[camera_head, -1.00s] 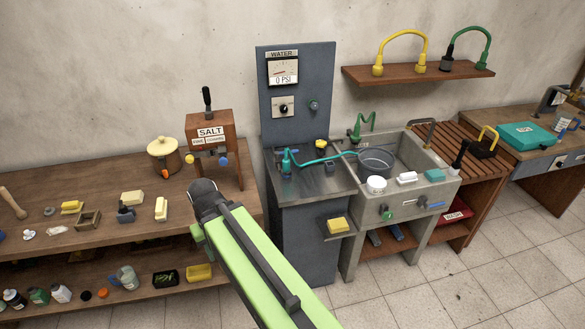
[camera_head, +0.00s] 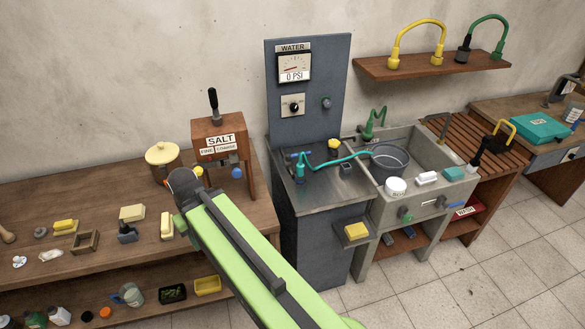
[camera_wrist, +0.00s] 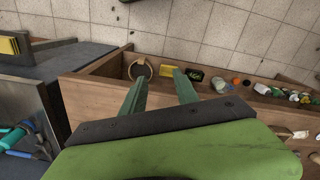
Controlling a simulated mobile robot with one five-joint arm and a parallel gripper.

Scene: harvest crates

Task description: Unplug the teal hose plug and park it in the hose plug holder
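The teal hose plug (camera_head: 300,169) stands upright at the left of the metal counter top (camera_head: 318,192), below the water gauge panel. Its teal hose (camera_head: 335,161) runs right toward the sink. In the wrist view, a teal piece (camera_wrist: 14,137) shows at the left edge. A small dark and blue fitting (camera_head: 346,168) sits right of the plug; I cannot tell if it is the holder. My gripper (camera_wrist: 160,88) is open and empty, over the wooden bench's shelf area in the wrist view, well apart from the plug. In the head view my arm hides most of its fingers.
The salt dispenser (camera_head: 217,145) stands on the wooden bench left of the counter. The gauge panel (camera_head: 307,80) rises behind the counter. The sink (camera_head: 436,158) holds a grey basin (camera_head: 389,161). A yellow block (camera_head: 356,230) sits on a low side shelf. Tiled floor in front is clear.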

